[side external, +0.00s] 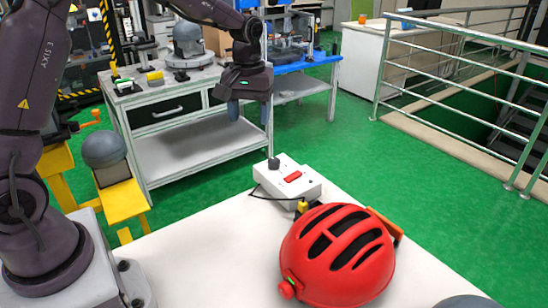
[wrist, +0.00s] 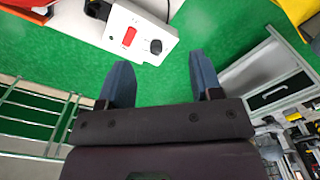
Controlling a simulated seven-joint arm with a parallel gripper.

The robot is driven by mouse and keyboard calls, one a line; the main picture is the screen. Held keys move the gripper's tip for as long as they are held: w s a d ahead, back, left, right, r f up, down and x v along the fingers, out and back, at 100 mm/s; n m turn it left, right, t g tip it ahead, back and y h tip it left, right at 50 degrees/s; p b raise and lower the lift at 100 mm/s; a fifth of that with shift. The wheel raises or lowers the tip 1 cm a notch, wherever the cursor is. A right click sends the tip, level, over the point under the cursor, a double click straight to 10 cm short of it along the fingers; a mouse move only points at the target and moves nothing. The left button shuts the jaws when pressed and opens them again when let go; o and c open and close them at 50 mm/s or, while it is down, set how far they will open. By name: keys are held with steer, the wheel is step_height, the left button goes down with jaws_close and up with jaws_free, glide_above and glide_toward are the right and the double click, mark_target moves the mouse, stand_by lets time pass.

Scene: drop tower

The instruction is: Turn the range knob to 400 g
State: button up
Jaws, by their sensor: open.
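The white control box (side external: 297,188) sits at the far edge of the white table, with a red panel on its top. Its dark round knob (side external: 273,163) is on the box's far left corner; the knob (wrist: 155,46) also shows in the wrist view, beyond the fingers. The knob's markings are too small to read. My gripper (side external: 250,112) is open and empty, above the knob and apart from it. In the wrist view its two blue fingers (wrist: 160,66) are spread wide, with green floor between them.
A red helmet (side external: 338,255) lies on the white table (side external: 205,255), in front of the box. A black cable runs from the box. A grey workbench (side external: 190,150) stands behind, and a metal railing (side external: 450,70) is at the right. The table's left part is clear.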

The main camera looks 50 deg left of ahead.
mark_target(274, 160)
steer(key=w+a+f+n, duration=0.5)
steer(key=w+n, duration=0.5)
steer(key=n, duration=0.1)
step_height(274, 160, down, 13)
steer(key=shift+f, duration=0.15)
steer(key=c, duration=0.9)
